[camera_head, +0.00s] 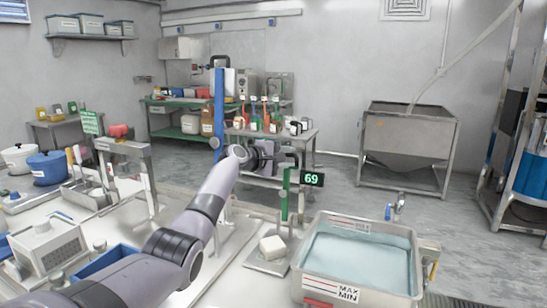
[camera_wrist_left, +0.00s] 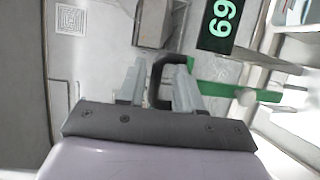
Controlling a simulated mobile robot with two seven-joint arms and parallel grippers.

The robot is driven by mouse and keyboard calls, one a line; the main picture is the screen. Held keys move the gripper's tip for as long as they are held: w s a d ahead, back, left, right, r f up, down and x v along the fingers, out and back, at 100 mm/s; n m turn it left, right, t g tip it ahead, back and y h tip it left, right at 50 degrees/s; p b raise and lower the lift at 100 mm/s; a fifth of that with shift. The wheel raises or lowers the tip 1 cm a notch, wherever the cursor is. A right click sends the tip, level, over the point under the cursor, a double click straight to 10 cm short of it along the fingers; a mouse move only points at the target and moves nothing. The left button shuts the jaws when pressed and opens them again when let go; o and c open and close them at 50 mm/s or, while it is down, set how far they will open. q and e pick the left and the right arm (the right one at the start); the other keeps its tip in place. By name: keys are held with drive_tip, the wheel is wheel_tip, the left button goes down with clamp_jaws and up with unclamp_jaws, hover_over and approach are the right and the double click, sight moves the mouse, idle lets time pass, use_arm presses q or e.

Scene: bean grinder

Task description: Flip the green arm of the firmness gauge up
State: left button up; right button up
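The firmness gauge stands right of centre in the head view, with a green upright (camera_head: 285,196) and a black display (camera_head: 313,178) reading 69 in green. A pale block (camera_head: 272,246) rests on its plate. My left gripper (camera_head: 284,156) is at the top of the gauge. In the left wrist view its two fingers (camera_wrist_left: 158,72) are apart, with a black loop handle (camera_wrist_left: 157,68) between them, close to the right finger. A green bar (camera_wrist_left: 235,91) runs right from behind that finger; its join to the handle is hidden. My right gripper is not in view.
A water-filled basin (camera_head: 360,260) marked MAX and MIN stands right of the gauge. A grey box device (camera_head: 48,245), a blue tray (camera_head: 105,262) and a metal frame (camera_head: 125,150) are on the left of the bench. Open floor lies behind the gauge.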

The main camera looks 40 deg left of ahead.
use_arm(q)
drive_tip(key=v, duration=0.6)
drive_tip(key=shift+s+a+r, duration=0.2)
drive_tip(key=shift+r, duration=0.05)
